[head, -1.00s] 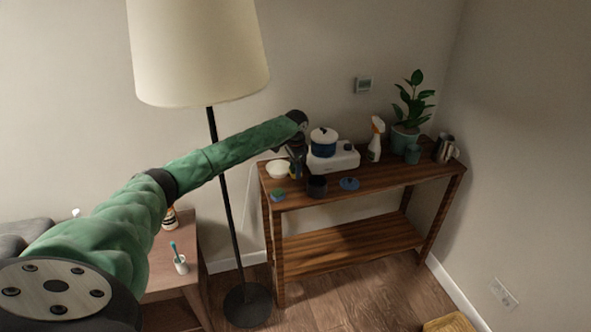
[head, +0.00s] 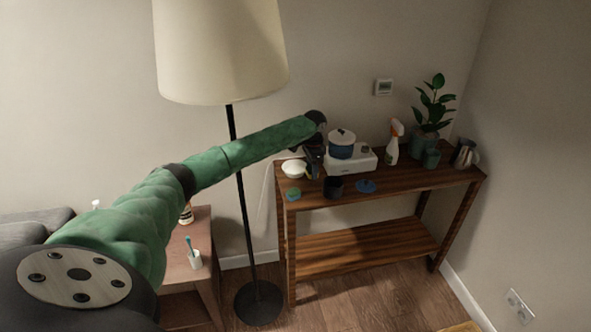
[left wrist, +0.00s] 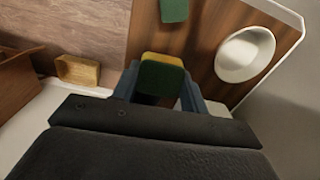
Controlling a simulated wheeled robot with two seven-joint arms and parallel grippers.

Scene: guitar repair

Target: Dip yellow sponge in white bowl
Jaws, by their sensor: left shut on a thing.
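My left gripper (head: 314,168) is over the left part of the wooden shelf table (head: 390,183), just right of the white bowl (head: 294,169). In the left wrist view my left gripper (left wrist: 157,90) is shut on the yellow sponge (left wrist: 162,59), which has a dark green face. The bowl (left wrist: 245,54) is to the right of the held sponge in that view, and the two are apart. My right gripper is not in view.
A green and blue sponge (head: 293,194) lies at the table's front left. A dark cup (head: 333,187), a blue lid (head: 366,186), a pot (head: 341,146) on a white cooker (head: 352,160) and a spray bottle (head: 393,142) stand right of the gripper. A floor lamp (head: 240,200) is left.

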